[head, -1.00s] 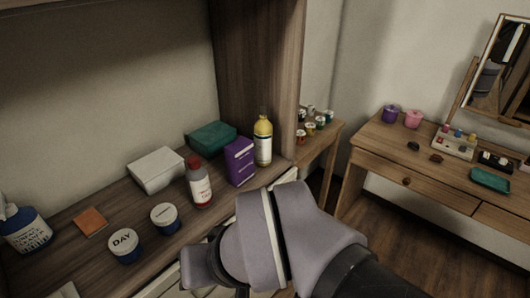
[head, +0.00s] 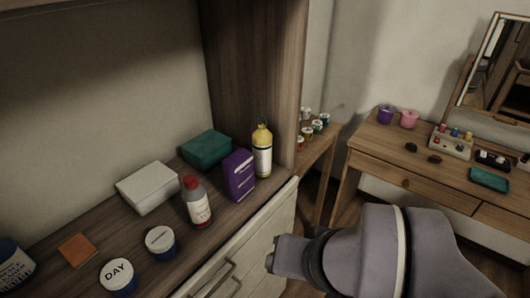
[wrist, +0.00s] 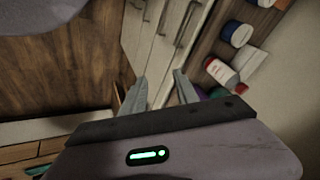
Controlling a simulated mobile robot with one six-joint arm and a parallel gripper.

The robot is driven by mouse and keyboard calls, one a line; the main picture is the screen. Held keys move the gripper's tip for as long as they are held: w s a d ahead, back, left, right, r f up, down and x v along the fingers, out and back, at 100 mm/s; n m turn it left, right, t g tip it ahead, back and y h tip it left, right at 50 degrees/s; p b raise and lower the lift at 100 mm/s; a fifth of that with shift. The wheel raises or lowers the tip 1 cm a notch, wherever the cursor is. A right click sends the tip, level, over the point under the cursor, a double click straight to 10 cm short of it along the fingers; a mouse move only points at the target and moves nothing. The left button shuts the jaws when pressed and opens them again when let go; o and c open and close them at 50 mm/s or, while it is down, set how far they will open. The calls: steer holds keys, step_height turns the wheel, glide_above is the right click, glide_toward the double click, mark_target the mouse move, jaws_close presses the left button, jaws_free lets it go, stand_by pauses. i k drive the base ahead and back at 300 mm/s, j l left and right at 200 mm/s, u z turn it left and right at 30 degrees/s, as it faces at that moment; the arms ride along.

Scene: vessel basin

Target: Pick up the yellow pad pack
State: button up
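I cannot make out a yellow pad pack in either view. The clearest yellow thing on the counter is an upright bottle (head: 262,150) with a white label, at the counter's right end in the head view. A purple box (head: 239,176), a teal box (head: 206,149) and a white box (head: 148,187) stand to its left. My gripper (wrist: 160,78) shows in the wrist view with its two fingers apart and nothing between them. It is in front of the pale drawer fronts, apart from the counter objects. In the head view my arm hides the floor at lower right.
A red-capped bottle (head: 196,203), two white-lidded jars (head: 161,243) (head: 118,277) and an orange square (head: 77,250) are on the counter. A wooden dressing table (head: 400,166) with small pots and a tray stands at right. A tall wooden panel (head: 245,80) rises behind the yellow bottle.

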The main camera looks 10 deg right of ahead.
mark_target(262, 140)
steer(key=i+l+z, duration=0.1)
steer(key=z, duration=0.35)
steer(key=i+z, duration=0.3)
steer(key=z, duration=0.2)
